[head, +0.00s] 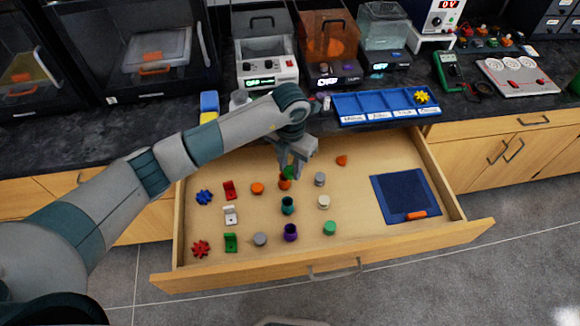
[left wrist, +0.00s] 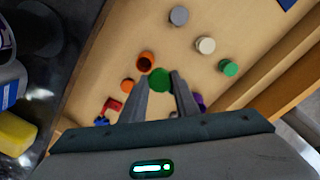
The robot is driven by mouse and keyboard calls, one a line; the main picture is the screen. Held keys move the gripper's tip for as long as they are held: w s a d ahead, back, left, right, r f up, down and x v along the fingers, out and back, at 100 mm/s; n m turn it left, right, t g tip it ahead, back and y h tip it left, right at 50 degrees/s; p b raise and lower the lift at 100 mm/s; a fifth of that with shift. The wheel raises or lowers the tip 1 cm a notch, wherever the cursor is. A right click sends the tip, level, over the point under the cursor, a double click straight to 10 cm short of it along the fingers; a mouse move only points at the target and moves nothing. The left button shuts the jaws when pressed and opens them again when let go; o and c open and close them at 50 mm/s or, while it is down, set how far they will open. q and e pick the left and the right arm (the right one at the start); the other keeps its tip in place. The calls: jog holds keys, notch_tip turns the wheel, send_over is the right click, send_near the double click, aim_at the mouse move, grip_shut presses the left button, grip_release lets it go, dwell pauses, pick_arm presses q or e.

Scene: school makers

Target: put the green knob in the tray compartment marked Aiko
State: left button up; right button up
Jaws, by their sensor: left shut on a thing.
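A green knob (head: 289,171) is between the fingertips of my left gripper (head: 290,168), over the open drawer. In the left wrist view the knob (left wrist: 159,80) shows between the two fingers, beside an orange cup (left wrist: 146,62). I cannot tell how high it is above the drawer floor. A second green knob (head: 329,228) stands in the drawer, further right and nearer the front. The blue tray (head: 362,106) lies on the counter behind the drawer, with white name labels along its front, too small to read surely. A yellow gear (head: 422,97) is in its rightmost compartment. My right gripper is not in view.
The open drawer (head: 400,255) holds several loose knobs, cups, gears and brackets, plus a dark blue mat (head: 402,192) at right. Machines (head: 330,55) stand on the counter behind. A blue and yellow block (head: 209,105) is left of the tray.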

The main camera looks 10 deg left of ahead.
pick_arm(q)
jog(key=shift+a+r+m, duration=0.3)
jog(key=shift+r+m, duration=0.25)
jog(key=shift+m, duration=0.15)
jog(key=s+a+r+m, duration=0.6)
jog(key=r+m, duration=0.3)
jog(key=m, duration=0.5)
jog(key=s+a+r+m, duration=0.6)
jog(key=a+r+m, duration=0.1)
jog(key=m, duration=0.8)
jog(key=shift+s+a+r, duration=0.3)
jog(key=shift+s+r, duration=0.05)
jog(key=shift+r, duration=0.55)
